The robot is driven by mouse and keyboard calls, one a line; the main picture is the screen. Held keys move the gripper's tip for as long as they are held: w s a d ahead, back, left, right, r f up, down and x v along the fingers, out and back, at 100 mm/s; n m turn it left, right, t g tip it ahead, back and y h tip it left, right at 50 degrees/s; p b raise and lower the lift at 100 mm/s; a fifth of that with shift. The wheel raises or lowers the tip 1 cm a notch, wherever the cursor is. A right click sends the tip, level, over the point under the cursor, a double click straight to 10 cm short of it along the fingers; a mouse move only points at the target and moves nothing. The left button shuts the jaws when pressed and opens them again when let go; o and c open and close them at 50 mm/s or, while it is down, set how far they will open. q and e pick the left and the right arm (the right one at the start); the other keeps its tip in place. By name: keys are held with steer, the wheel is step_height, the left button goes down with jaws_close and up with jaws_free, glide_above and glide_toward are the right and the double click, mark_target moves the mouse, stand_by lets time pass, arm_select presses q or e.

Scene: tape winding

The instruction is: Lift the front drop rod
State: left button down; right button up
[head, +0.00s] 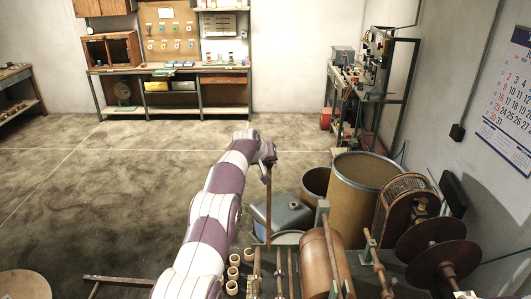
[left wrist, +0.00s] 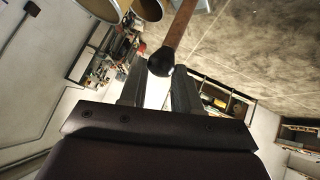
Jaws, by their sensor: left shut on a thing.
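A brown rod (head: 268,205) hangs nearly upright below the end of my left arm in the head view. In the left wrist view the brown rod (left wrist: 182,25) ends in a black ball knob (left wrist: 161,62), which sits between the fingertips. My left gripper (left wrist: 158,76) is shut on this knob end; in the head view the fingers are small and partly hidden by the wrist. The rod's lower end is by the machine at the bottom, and I cannot tell whether it touches anything. My right gripper is not in view.
A copper-coloured roller (head: 325,262), white rolls (head: 233,272) and dark discs (head: 438,245) are at the front. Open floor (head: 100,190) lies left.

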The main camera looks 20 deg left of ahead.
arm_select(q)
steer(key=shift+w+a+r, duration=0.1)
steer(key=shift+w+r, duration=0.2)
steer(key=shift+r, duration=0.45)
steer(key=shift+w+a, duration=0.1)
steer(key=shift+w, duration=0.2)
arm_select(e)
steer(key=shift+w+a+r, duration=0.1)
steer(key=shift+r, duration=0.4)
arm_select(q)
steer(key=c, duration=0.9)
jaws_free()
steer(key=shift+w+f, duration=0.1)
steer(key=shift+w, duration=0.05)
steer(key=shift+o, duration=0.5)
steer(key=shift+x, duration=0.8)
steer(key=b+v, duration=0.9)
steer(key=v, duration=0.3)
steer(key=shift+s+b, duration=0.35)
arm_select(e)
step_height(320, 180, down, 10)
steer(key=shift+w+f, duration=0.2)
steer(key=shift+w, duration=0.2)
